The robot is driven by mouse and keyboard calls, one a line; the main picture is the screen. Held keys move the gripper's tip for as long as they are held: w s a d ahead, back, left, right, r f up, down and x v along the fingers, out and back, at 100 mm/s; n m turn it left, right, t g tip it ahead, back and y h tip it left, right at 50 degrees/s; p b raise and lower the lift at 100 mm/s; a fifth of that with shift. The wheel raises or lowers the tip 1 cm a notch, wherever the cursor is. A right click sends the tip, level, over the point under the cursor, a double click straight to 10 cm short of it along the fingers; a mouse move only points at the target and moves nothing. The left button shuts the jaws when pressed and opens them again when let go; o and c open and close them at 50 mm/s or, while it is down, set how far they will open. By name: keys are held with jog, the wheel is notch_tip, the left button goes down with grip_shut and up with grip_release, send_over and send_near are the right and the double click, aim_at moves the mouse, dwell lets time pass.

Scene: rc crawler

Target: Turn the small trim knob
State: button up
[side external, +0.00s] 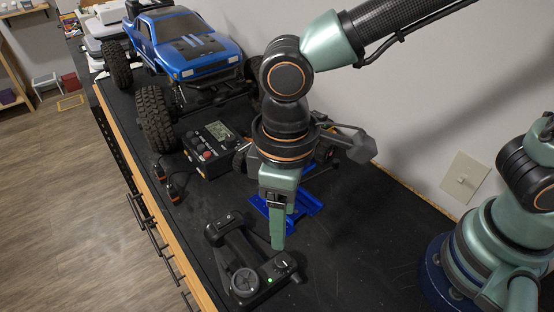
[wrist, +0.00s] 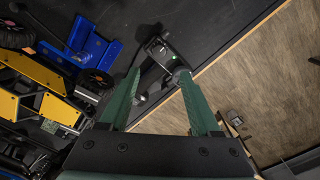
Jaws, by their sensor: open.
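The black handheld controller (side external: 228,250) lies on the dark bench top near its front edge, with a large round wheel (side external: 244,281) and a lit green light. A small dark round trim knob (side external: 281,263) sits on its right end. My gripper (side external: 278,242) points down just above that end, apart from the knob as far as I can tell. In the wrist view my gripper (wrist: 158,74) is open and empty. The controller (wrist: 160,52) shows beyond and between the green fingers there, partly hidden by them. I cannot make out the trim knob clearly in that view.
A blue tray (side external: 312,205) lies behind my gripper. A black box with a display (side external: 208,150) and a blue crawler truck (side external: 185,45) stand farther back. A yellow chassis (wrist: 45,105) shows in the wrist view. The bench right of the controller is clear.

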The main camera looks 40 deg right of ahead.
aim_at(283, 260)
notch_tip(283, 260, down, 11)
jog(key=shift+d+f, duration=0.1)
dwell(0.3)
grip_shut()
